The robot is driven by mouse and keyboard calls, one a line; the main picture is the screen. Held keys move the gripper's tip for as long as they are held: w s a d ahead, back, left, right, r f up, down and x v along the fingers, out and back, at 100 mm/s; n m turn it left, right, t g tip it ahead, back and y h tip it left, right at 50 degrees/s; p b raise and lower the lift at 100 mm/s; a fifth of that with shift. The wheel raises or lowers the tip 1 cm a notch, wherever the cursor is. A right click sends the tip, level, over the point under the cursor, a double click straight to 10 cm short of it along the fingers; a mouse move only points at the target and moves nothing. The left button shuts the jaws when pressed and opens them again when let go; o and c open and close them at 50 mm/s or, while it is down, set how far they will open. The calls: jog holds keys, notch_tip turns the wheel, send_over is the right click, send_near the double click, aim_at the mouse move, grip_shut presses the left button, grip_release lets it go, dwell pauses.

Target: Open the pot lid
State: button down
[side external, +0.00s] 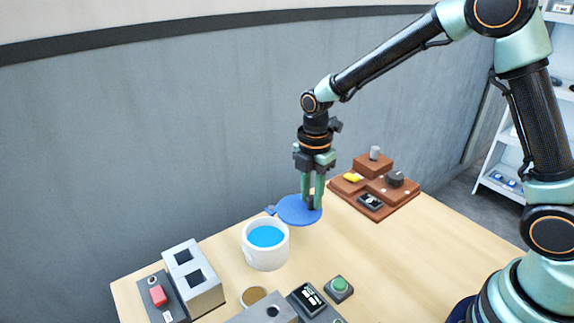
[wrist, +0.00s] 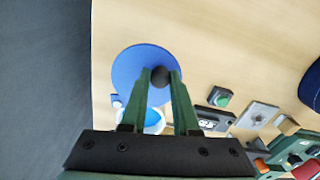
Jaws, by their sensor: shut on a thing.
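The pot (side external: 266,252) is a white cylinder with bright blue contents, standing on the table with its top uncovered. The lid is a flat blue disc (side external: 294,211) with a dark round knob, off the pot, behind it and to its right in the side view. My gripper (side external: 312,204) points down and is shut on the lid's knob. In the wrist view the lid (wrist: 135,75) lies beyond my fingertips (wrist: 160,78), and the pot (wrist: 153,121) is partly hidden behind my fingers. I cannot tell whether the lid touches the table.
A brown stepped block set (side external: 375,187) stands right of the lid. A grey block with square holes (side external: 193,277) and a red switch box (side external: 158,295) stand at left. A green button box (side external: 339,288) is in front. The table's right part is clear.

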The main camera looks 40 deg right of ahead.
aim_at(312, 197)
jog(key=shift+w+r, duration=0.1)
jog(key=c, duration=0.7)
grip_release()
jog(key=shift+o, duration=0.2)
notch_tip(312, 197, up, 12)
jog(key=s+d+r+m+t, duration=0.2)
jog(key=s+m, duration=0.4)
jog(key=m, duration=0.4)
jog(key=s+d+r+m+t, duration=0.1)
jog(key=s+d+m+t, duration=0.2)
jog(key=s+m, duration=0.4)
jog(key=d+m, duration=0.1)
jog(key=m, duration=0.2)
jog(key=shift+s+d+r+t, duration=0.25)
jog(key=shift+d+r+t, duration=0.05)
jog(key=shift+d+r, duration=0.1)
